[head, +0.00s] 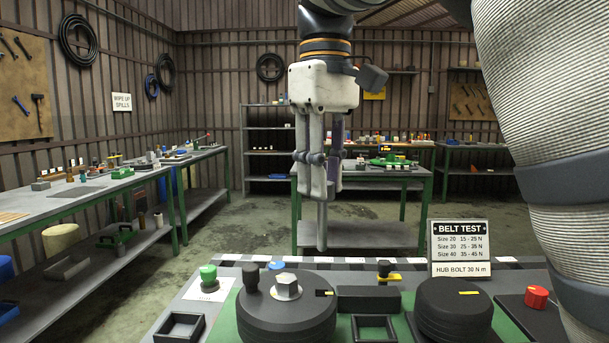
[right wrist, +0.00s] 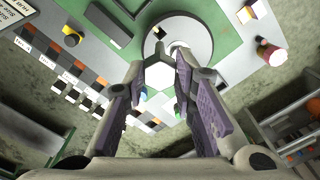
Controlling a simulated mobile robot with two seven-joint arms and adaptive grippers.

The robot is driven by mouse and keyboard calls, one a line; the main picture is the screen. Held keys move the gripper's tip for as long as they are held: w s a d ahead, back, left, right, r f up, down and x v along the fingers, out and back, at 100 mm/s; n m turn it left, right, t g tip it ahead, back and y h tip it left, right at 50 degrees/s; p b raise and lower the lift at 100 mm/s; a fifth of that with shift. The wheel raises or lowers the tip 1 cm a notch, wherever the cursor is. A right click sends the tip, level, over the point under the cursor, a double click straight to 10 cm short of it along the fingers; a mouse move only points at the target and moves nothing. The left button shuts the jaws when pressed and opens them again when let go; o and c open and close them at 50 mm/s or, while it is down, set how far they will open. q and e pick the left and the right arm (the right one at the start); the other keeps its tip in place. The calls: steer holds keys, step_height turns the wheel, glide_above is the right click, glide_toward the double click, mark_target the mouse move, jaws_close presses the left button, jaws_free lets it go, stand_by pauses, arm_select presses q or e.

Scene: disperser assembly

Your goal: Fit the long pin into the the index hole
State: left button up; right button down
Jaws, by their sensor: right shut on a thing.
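My right gripper (head: 321,190) hangs above the back edge of the near bench, shut on a grey pin. The long pin (head: 322,228) points straight down, its lower end apart from the bench top. In the right wrist view a pale hexagonal end (right wrist: 160,78), apparently the pin's, sits between the fingertips. The large dark round hub (head: 287,318) stands on the bench, nearer than the pin, with a silver hex bolt (head: 287,287) on top. I cannot make out the index hole. My left gripper is not in view.
A black round pulley (head: 453,310) stands on the right, with a red knob (head: 536,296) beyond it. A black knob (head: 253,279), a dark block (head: 368,299), a green knob (head: 208,275) and a belt test sign (head: 459,241) are also on the bench. Open floor lies behind.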

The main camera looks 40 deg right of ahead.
mark_target(324, 215)
steer(key=shift+f, duration=2.9)
step_height(324, 215, down, 8)
steer(key=shift+f, duration=0.15)
stand_by(2.0)
steer(key=c, duration=1.2)
jaws_free()
steer(key=shift+c, duration=0.2)
step_height(324, 215, up, 12)
steer(key=shift+r, duration=0.1)
